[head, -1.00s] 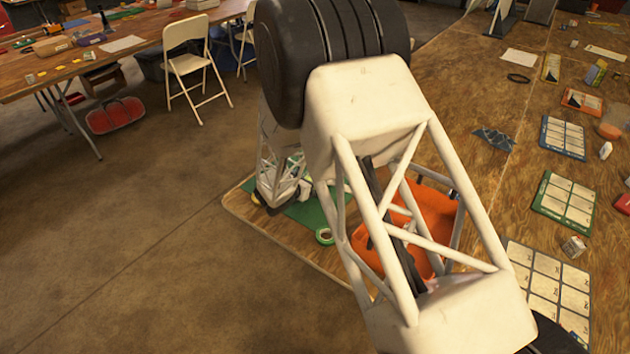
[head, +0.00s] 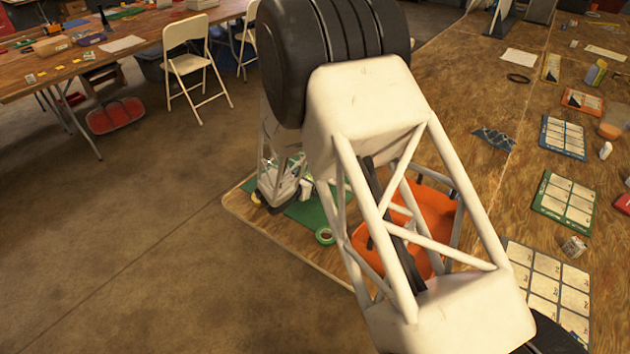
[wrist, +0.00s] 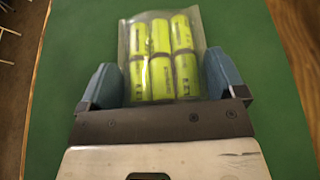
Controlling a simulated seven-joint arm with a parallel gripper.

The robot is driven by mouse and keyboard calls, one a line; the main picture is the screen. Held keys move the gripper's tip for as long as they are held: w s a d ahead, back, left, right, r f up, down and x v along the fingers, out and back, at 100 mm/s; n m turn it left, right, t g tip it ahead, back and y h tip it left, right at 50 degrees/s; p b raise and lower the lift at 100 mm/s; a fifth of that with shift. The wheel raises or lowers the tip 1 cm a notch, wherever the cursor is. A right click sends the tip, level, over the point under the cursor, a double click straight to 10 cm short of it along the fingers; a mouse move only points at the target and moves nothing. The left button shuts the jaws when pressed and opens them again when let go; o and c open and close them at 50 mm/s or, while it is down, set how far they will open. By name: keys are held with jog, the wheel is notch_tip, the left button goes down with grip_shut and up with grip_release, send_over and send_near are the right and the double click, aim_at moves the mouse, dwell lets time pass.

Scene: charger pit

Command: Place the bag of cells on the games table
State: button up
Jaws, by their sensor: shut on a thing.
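The bag of cells (wrist: 162,62) is a clear bag with several yellow-green cylindrical cells in two rows. It sits between the blue fingers of my gripper (wrist: 163,84) in the wrist view, and the gripper is shut on it. Below the bag is a green mat (wrist: 235,50), which also shows on the near wooden table (head: 245,220) in the head view. Whether the bag touches the mat I cannot tell. Which table is the games table is not labelled.
Grid cards (head: 567,202) and small items cover the table's right side. Another cluttered table (head: 60,80) and a folding chair (head: 190,65) stand left across open floor.

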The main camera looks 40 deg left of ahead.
jog(key=shift+r, duration=0.15)
jog(key=shift+r, duration=1.05)
jog(key=shift+s+d+r, duration=0.25)
jog(key=shift+d+r, duration=0.05)
jog(key=shift+r, duration=0.4)
jog(key=s+d, duration=0.3)
jog(key=s+d+r, duration=0.1)
jog(key=s+d, duration=0.2)
jog(key=d, duration=0.1)
jog(key=s+d, duration=0.4)
jog(key=shift+d+r, duration=0.15)
jog(key=shift+d, duration=0.1)
